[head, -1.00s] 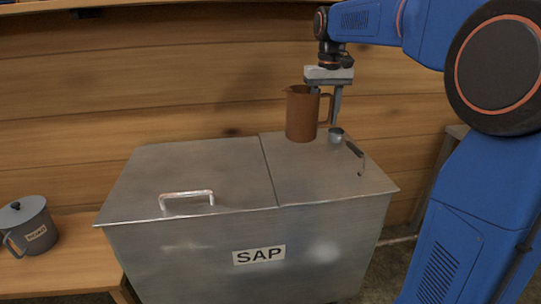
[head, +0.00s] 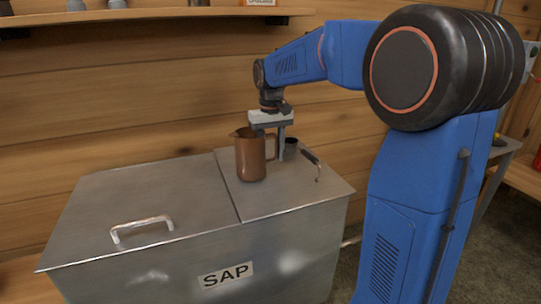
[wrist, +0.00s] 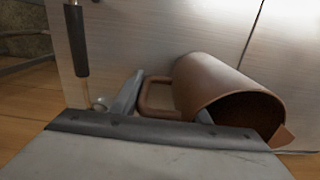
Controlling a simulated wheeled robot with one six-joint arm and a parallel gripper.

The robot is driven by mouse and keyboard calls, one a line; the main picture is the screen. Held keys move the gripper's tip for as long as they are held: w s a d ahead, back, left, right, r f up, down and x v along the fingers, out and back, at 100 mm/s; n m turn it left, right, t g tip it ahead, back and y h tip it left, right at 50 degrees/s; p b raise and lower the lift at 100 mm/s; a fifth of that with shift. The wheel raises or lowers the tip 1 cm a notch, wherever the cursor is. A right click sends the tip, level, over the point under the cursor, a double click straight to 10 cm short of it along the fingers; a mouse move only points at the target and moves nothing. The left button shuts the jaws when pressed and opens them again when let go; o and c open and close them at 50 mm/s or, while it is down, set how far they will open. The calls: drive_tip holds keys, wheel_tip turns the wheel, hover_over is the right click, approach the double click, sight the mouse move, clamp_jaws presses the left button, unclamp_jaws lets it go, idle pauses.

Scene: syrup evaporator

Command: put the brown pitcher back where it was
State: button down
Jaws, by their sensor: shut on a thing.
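The brown pitcher (head: 251,157) is upright over the right lid section of the metal SAP box (head: 295,190), close to the seam. I cannot tell whether its base touches the lid. My gripper (head: 271,140) is above and beside it, shut on its handle side. In the wrist view the pitcher (wrist: 222,88) shows its open mouth and spout at lower right. Its handle (wrist: 150,98) lies between my fingers there, with one finger partly hidden.
A raised metal handle (head: 141,226) is on the left lid section. A wall shelf (head: 160,14) holds several items. The left lid is otherwise clear.

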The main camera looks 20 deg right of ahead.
drive_tip(key=shift+f, duration=0.25)
drive_tip(key=shift+f, duration=0.15)
drive_tip(key=c, duration=1)
unclamp_jaws()
wheel_tip(320, 180, up, 11)
drive_tip(key=shift+r, duration=0.65)
